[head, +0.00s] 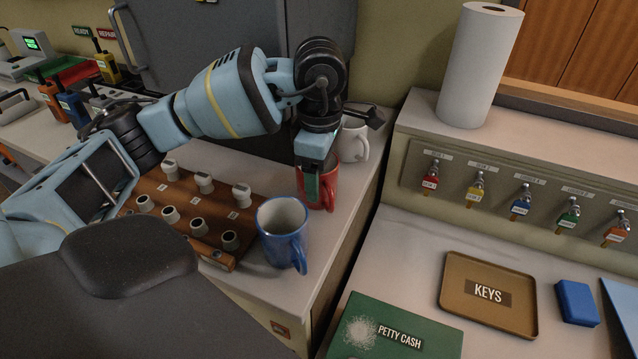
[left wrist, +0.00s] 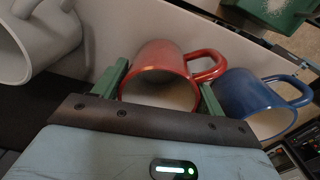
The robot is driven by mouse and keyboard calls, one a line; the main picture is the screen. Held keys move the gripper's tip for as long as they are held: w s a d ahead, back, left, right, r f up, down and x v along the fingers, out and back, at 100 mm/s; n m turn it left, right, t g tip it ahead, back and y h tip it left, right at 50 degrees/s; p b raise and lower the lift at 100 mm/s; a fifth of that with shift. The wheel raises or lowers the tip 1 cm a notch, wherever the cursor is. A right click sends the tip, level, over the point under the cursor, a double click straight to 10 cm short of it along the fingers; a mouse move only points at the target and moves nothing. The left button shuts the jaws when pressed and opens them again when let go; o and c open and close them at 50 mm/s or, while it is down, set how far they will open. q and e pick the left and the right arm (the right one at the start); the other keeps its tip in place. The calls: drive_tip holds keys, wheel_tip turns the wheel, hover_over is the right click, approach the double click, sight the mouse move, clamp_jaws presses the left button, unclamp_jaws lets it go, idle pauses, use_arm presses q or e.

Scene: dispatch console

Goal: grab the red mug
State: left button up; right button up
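The red mug (head: 329,190) stands upright on the light counter, partly hidden behind my left gripper (head: 316,180) in the head view. My left gripper points down at it. In the left wrist view the red mug (left wrist: 165,78) lies between the two green fingers of my left gripper (left wrist: 162,88), one on each side, with its handle to the right. The fingers are spread and look open; whether they touch the mug's wall I cannot tell. My right gripper is not in view.
A blue mug (head: 283,232) stands close in front of the red mug, and a white mug (head: 353,140) close behind. A wooden rack of stamps (head: 190,207) is to the left. A gap separates this counter from the desk with a keys tray (head: 487,314) and petty cash box (head: 394,330).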

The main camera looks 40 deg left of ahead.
use_arm(q)
drive_tip(key=c, duration=0.7)
drive_tip(key=shift+r, duration=0.15)
drive_tip(key=shift+r, duration=1.7)
drive_tip(key=s+d+r, duration=0.1)
drive_tip(key=s+d, duration=0.7)
drive_tip(key=d, duration=0.5)
drive_tip(key=shift+s+d+r+b, duration=0.15)
drive_tip(key=shift+s+d+b, duration=0.05)
drive_tip(key=shift+d+b, duration=0.1)
